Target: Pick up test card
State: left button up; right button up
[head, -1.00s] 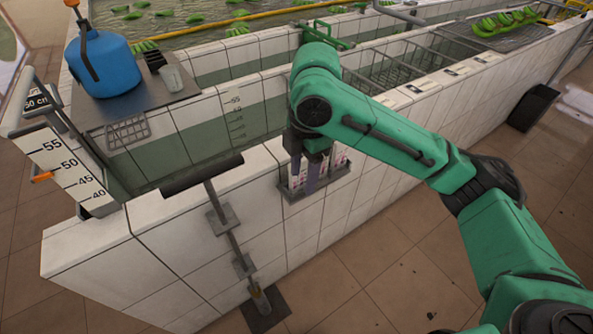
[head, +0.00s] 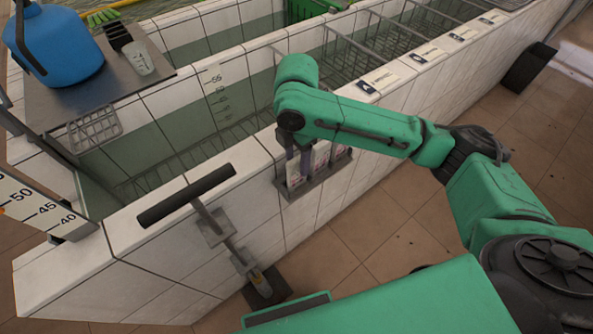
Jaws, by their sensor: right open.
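White test cards with pink marks (head: 321,156) stand in a grey wall rack (head: 315,182) on the front of the tiled wall. My right gripper (head: 298,163) points down at the left part of this rack, with its two fingers apart in front of or among the cards. One card (head: 293,177) shows at the fingers; whether it is between them or behind them I cannot tell. The gripper's upper part is partly hidden by my green arm. My left gripper is not in view.
A blue jug (head: 58,45) sits on a grey plate on the wall at the upper left. Several printed cards (head: 379,79) lie along the wall top.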

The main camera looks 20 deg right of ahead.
aim_at(297, 168)
notch_tip(297, 168, down, 3)
jog(key=shift+s+r, duration=0.1)
jog(key=shift+s, duration=0.05)
jog(key=shift+f, duration=0.25)
jog(key=shift+c, duration=0.6)
grip_shut()
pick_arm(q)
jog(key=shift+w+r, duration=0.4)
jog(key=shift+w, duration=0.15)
pick_arm(e)
jog(key=shift+r, duration=0.1)
